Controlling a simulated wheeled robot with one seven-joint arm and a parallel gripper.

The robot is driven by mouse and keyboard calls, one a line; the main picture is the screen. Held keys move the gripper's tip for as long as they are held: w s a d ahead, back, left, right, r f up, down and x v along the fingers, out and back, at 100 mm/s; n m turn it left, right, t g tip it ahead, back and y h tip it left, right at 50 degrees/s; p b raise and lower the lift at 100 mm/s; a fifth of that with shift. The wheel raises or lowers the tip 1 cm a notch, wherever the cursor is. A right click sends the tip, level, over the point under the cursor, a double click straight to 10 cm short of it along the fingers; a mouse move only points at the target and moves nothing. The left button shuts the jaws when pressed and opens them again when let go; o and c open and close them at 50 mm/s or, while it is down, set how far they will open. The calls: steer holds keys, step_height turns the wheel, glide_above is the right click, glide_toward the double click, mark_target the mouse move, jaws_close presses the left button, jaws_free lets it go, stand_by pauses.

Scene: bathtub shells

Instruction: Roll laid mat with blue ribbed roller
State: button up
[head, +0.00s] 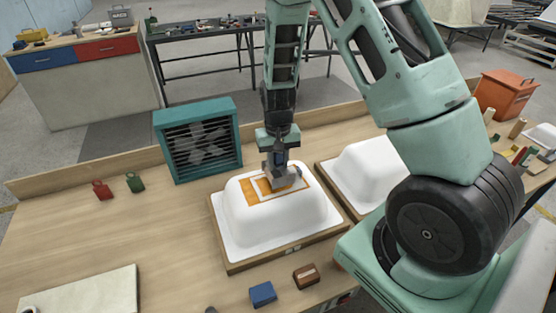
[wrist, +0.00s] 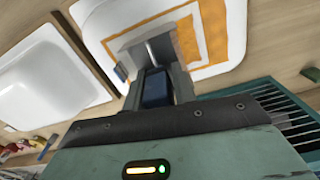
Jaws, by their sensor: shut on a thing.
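A white bathtub shell (head: 245,232) lies upside down on a wooden board on the bench. Its flat top carries an orange patch (head: 248,190) with a white rectangular mat outline (head: 256,190) on it; the patch also shows in the wrist view (wrist: 213,35). My gripper (head: 281,160) points down over the mat. It is shut on the roller's dark blue handle, seen in the wrist view (wrist: 156,88), with a grey bracket beyond it. The grey roller head (head: 281,176) is at the mat, largely covering its middle. I cannot tell whether it touches. The ribs are not clear.
A second white shell (head: 362,170) stands to the right, partly behind my arm. A teal fan box (head: 198,140) stands behind left. A blue block (head: 262,294) and a brown block (head: 306,275) lie in front. The bench's left middle is mostly clear.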

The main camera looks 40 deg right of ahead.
steer(key=shift+f+b, duration=0.7)
steer(key=shift+f, duration=0.25)
stand_by(0.6)
steer(key=shift+s+d+b, duration=0.2)
steer(key=shift+s+d, duration=0.1)
steer(key=shift+d, duration=0.65)
steer(key=shift+s+d+b, duration=0.15)
steer(key=shift+s+d, duration=0.1)
steer(key=shift+d, duration=0.7)
steer(key=shift+w+a+p, duration=0.2)
steer(key=shift+w+a, duration=0.1)
steer(key=shift+a, duration=0.65)
steer(key=shift+w+a+p, duration=0.2)
steer(key=shift+w+a, duration=0.05)
steer(key=shift+a, duration=0.7)
steer(key=shift+r+p, duration=2.35)
steer(key=shift+r, duration=0.75)
